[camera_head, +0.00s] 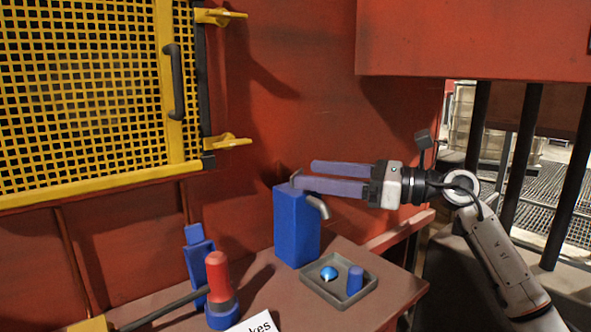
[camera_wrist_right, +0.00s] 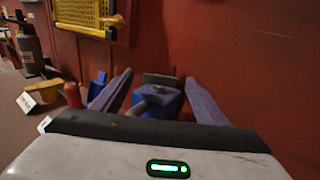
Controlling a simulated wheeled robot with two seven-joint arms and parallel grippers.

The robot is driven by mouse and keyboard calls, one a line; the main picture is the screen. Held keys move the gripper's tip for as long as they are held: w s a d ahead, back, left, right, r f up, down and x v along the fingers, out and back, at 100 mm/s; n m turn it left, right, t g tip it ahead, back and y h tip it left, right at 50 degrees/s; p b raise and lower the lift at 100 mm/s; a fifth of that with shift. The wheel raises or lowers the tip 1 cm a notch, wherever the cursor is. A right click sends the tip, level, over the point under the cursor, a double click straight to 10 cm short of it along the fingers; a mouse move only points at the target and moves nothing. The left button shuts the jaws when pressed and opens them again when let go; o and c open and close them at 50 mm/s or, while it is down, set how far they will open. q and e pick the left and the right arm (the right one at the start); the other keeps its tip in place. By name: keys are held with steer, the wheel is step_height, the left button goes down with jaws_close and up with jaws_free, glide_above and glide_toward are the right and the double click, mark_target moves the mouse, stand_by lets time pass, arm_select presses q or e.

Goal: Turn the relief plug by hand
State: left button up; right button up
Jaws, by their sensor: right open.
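A blue box-shaped unit (camera_head: 297,228) stands upright on the bench, with a grey bent spout (camera_head: 319,206) on its right side. A small grey handle-like piece (camera_head: 295,174) shows at its top; it looks like the relief plug, but I cannot be sure. In the right wrist view a grey crossbar (camera_wrist_right: 158,79) shows above the blue unit (camera_wrist_right: 166,104), between my finger tips. My right gripper (camera_head: 303,174) is open, its two long purple-grey fingers pointing left at the top of the unit. I cannot tell whether a finger touches the piece. My left gripper is not in view.
A grey tray (camera_head: 316,286) holds a shiny blue dome and a blue cylinder (camera_head: 355,280). A red-topped, blue-based lever fitting (camera_head: 218,286) stands left, near a white label (camera_head: 254,324). A yellow mesh guard (camera_head: 80,95) hangs on the red wall behind. Dark railings (camera_head: 510,150) stand right.

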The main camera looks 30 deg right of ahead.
mark_target(297, 172)
steer(key=shift+x, duration=2.35)
steer(key=shift+c, duration=0.2)
steer(key=c, duration=1)
